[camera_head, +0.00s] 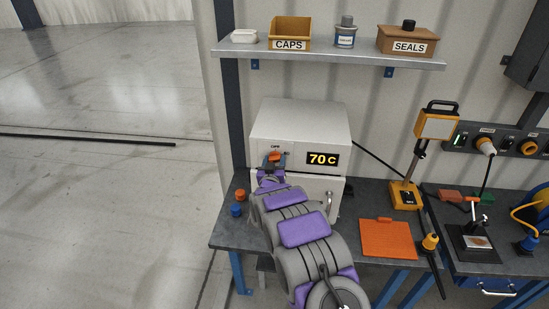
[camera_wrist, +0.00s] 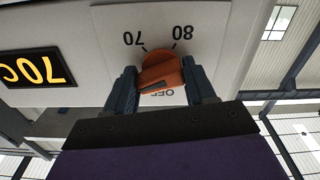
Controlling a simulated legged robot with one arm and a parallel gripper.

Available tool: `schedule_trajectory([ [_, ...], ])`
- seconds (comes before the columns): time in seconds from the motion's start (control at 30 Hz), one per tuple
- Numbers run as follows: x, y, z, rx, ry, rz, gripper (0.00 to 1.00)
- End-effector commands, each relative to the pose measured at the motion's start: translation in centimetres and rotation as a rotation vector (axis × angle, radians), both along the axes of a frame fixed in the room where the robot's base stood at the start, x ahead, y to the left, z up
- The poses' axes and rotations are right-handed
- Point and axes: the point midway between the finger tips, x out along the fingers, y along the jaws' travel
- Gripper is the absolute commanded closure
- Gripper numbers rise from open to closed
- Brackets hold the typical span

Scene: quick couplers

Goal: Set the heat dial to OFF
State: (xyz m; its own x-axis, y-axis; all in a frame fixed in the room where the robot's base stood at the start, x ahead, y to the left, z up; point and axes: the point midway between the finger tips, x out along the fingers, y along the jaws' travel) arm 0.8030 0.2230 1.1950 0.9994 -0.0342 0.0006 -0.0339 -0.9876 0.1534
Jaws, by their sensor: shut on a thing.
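The heat dial (camera_head: 275,156) is an orange knob on the front of a white oven-like box (camera_head: 300,121). In the wrist view, which is upside down, the dial (camera_wrist: 163,68) sits on a white plate marked 70, 80 and OFF. My gripper (camera_wrist: 160,80) has one dark finger on each side of the dial and is shut on it. In the head view my gripper (camera_head: 271,166) reaches the box front. The OFF label is partly hidden behind the dial and gripper. The dial's exact pointing direction is hard to tell. The display (camera_head: 322,159) reads 70 C.
A shelf (camera_head: 340,60) above holds a CAPS bin (camera_head: 290,32) and a SEALS box (camera_head: 407,40). The box's door handle (camera_head: 328,201) is right of my arm. Blue and orange caps (camera_head: 237,210) lie left on the bench.

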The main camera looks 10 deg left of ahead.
Motion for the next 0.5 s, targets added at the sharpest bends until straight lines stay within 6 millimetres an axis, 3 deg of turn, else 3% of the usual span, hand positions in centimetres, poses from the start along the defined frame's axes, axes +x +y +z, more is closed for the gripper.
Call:
schedule_trajectory([
  [0.5, -0.17, 0.0, -0.54, -0.491, 0.03, 0.004, 0.76],
])
